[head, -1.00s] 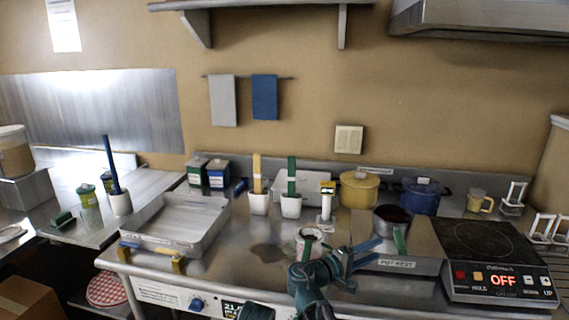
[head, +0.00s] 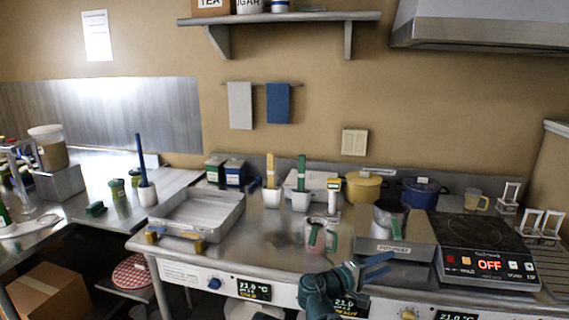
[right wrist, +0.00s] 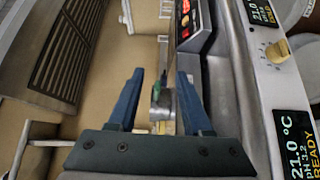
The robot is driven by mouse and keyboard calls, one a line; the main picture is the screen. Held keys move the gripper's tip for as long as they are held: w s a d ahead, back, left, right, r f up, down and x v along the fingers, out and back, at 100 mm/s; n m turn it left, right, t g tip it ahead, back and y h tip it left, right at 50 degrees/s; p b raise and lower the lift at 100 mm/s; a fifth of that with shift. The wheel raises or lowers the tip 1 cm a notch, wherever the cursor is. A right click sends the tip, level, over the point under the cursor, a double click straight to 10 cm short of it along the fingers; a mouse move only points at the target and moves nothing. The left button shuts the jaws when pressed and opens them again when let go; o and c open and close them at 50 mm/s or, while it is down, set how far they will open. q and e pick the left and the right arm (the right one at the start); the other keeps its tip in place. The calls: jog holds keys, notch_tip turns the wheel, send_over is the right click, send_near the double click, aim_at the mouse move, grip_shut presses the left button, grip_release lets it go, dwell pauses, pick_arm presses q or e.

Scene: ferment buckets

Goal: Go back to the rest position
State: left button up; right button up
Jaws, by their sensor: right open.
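My right gripper (head: 378,265) shows in the head view at the front edge of the steel counter (head: 262,262). Its two blue fingers are apart. In the right wrist view the right gripper (right wrist: 158,85) is open, with nothing held between its fingers. A small pot with a green handle (head: 391,215) stands on the pot rest (head: 398,245), beyond the gripper. A pale mug (head: 318,236) stands on the counter behind and left of the gripper. My left gripper is not in view.
A steel tray (head: 197,215) is on the counter's left. An induction hob (head: 480,234) reading OFF is at the right. Yellow (head: 363,187) and blue (head: 421,193) pots stand at the back. The front panel has knobs and displays. A cardboard box (head: 48,293) is low at left.

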jog(key=s+a+f+m+g+y+p, duration=0.1)
jog(key=s+a+f+g+y+p, duration=0.3)
jog(key=s+a+f+y, duration=0.55)
jog(key=s+a+f+g+y+p, duration=0.3)
jog(key=s+a+f+y, duration=0.1)
jog(key=s+a, duration=0.6)
jog(key=shift+s+a+f+g+y, duration=0.3)
jog(key=shift+a+f+g+y, duration=0.1)
jog(key=shift+y, duration=0.45)
